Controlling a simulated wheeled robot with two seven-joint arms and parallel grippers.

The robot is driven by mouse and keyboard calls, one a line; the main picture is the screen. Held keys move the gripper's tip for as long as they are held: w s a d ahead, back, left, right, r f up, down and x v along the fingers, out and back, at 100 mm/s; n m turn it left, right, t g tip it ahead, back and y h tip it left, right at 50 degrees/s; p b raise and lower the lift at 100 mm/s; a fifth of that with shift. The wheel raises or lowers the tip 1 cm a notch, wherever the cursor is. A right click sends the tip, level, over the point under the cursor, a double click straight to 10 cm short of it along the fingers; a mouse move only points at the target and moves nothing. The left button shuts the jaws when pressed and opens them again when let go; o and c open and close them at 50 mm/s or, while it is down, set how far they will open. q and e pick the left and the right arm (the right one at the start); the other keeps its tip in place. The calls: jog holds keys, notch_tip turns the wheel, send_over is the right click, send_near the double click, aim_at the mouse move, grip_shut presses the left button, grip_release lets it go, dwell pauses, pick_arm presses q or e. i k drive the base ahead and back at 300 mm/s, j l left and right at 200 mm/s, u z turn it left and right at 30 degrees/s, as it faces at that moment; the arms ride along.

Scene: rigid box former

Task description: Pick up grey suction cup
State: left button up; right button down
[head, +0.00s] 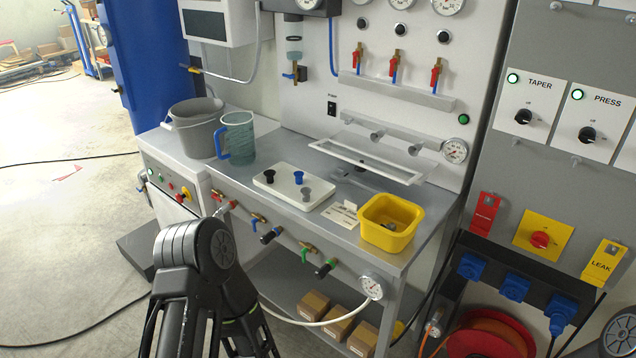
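The grey suction cup (306,193) stands on a white plate (286,195) on the metal workbench, toward the plate's front right. A black suction cup (269,176) and a blue suction cup (298,177) stand on the same plate, behind and to the left of the grey one. A black arm of mine shows at the lower left of the head view, bent in front of the bench. No gripper fingers can be made out, and nothing of mine touches the cups.
A grey bucket (194,128) and a clear blue-handled jug (238,138) stand left of the plate. A yellow bin (390,222) and a white card (340,214) are to its right. Valves and a gauge (372,287) line the bench front (240,208). A white frame (366,157) stands behind.

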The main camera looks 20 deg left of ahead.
aim_at(305, 191)
jog(key=i+j+u, duration=0.15)
jog(key=i, duration=0.3)
jog(key=i+j+u, duration=0.15)
jog(key=i+j, duration=0.15)
jog(key=k+z, duration=0.4)
